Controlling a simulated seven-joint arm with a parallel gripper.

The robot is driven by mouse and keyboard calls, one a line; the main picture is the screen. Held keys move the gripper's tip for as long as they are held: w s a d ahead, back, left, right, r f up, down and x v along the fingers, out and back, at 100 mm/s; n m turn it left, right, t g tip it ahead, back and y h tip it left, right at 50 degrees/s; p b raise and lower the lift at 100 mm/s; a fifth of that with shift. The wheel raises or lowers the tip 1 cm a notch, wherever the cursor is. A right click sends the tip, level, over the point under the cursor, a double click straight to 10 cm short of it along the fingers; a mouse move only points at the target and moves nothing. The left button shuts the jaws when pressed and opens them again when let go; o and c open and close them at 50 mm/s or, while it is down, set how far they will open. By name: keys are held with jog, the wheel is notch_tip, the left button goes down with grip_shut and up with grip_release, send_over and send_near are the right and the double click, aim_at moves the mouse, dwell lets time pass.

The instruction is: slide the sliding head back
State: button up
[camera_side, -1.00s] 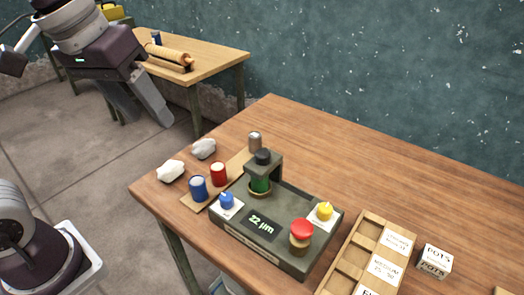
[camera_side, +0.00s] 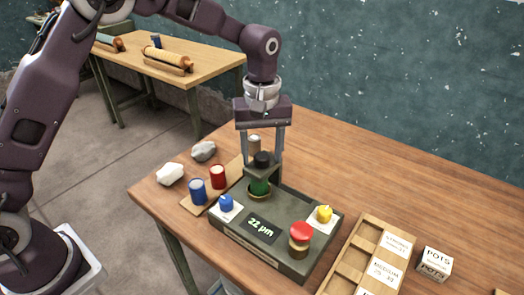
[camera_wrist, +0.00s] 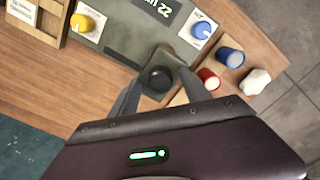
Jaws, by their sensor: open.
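The sliding head (camera_side: 270,171), a grey-green block with a black knob (camera_side: 262,159) on top, stands at the back end of a grey-green device (camera_side: 285,200). A green cylinder (camera_side: 259,186) shows under its front. My gripper (camera_side: 263,170) points down over the head, open, with one finger on each side of it. In the wrist view the black knob (camera_wrist: 160,79) lies between the two spread fingers, and the head (camera_wrist: 172,64) shows just beyond it. I cannot tell whether either finger touches the head. The display (camera_side: 263,228) reads 22 µm.
The device carries a blue knob (camera_side: 226,202), a yellow knob (camera_side: 324,213) and a red button (camera_side: 300,231). Blue (camera_side: 198,190) and red (camera_side: 218,176) cylinders stand close at left, with pale stones (camera_side: 170,174) beyond. A wooden compartment tray (camera_side: 352,262) is at right. The table's back right is clear.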

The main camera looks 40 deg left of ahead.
grip_shut()
dwell(1.4)
